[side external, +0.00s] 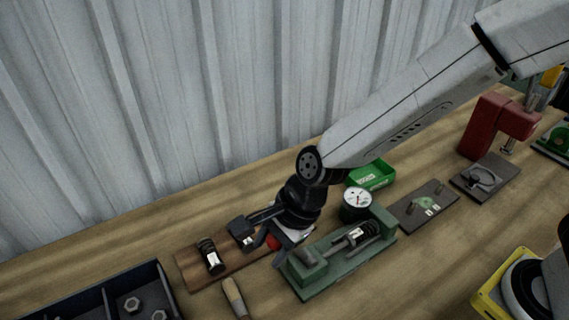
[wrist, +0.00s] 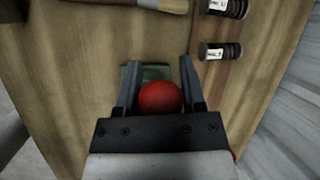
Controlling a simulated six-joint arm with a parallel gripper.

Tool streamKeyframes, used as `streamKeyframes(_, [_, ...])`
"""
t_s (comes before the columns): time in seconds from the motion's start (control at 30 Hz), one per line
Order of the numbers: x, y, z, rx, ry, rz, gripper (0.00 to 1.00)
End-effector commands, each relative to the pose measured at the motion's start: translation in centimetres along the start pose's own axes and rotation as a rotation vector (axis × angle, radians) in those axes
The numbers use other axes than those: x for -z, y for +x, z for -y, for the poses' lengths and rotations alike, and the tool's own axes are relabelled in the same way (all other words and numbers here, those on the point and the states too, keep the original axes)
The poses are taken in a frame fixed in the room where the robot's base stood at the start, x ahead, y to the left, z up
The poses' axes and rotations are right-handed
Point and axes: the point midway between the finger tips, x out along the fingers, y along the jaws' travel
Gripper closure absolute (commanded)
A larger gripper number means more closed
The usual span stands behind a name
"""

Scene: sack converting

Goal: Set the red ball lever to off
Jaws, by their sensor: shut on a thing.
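The red ball (wrist: 160,97) of the lever sits between the two fingers of my gripper (wrist: 158,70) in the wrist view, and the gripper is shut on it. In the side view only a bit of the red ball (side external: 272,242) shows between the fingers of my gripper (side external: 260,245), low over the bench. The lever's arm and pivot are hidden, so I cannot tell its position. A small green piece (wrist: 152,71) lies beyond the ball in the wrist view; I cannot tell whether it belongs to the lever.
A brown board (side external: 192,268) with black labelled cylinders lies left of my gripper. A green fixture (side external: 318,280) is close on the right, with a dial gauge (side external: 356,203) behind it. A wooden handle (side external: 235,297) lies in front. A dark bin (side external: 92,300) stands at lower left.

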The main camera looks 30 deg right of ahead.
Motion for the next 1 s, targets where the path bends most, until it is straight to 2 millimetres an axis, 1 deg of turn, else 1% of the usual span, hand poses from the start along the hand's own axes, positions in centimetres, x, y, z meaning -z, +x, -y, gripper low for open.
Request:
streamKeyframes(0.4, [-0.4,1.0,0.0,-0.019,-0.01,-0.082,1.0])
streamKeyframes(0.97, [-0.5,1.2,0.0,-0.024,-0.012,-0.095,1.0])
streamKeyframes(1.0, [-0.5,1.2,0.0,-0.024,-0.012,-0.095,0.42])
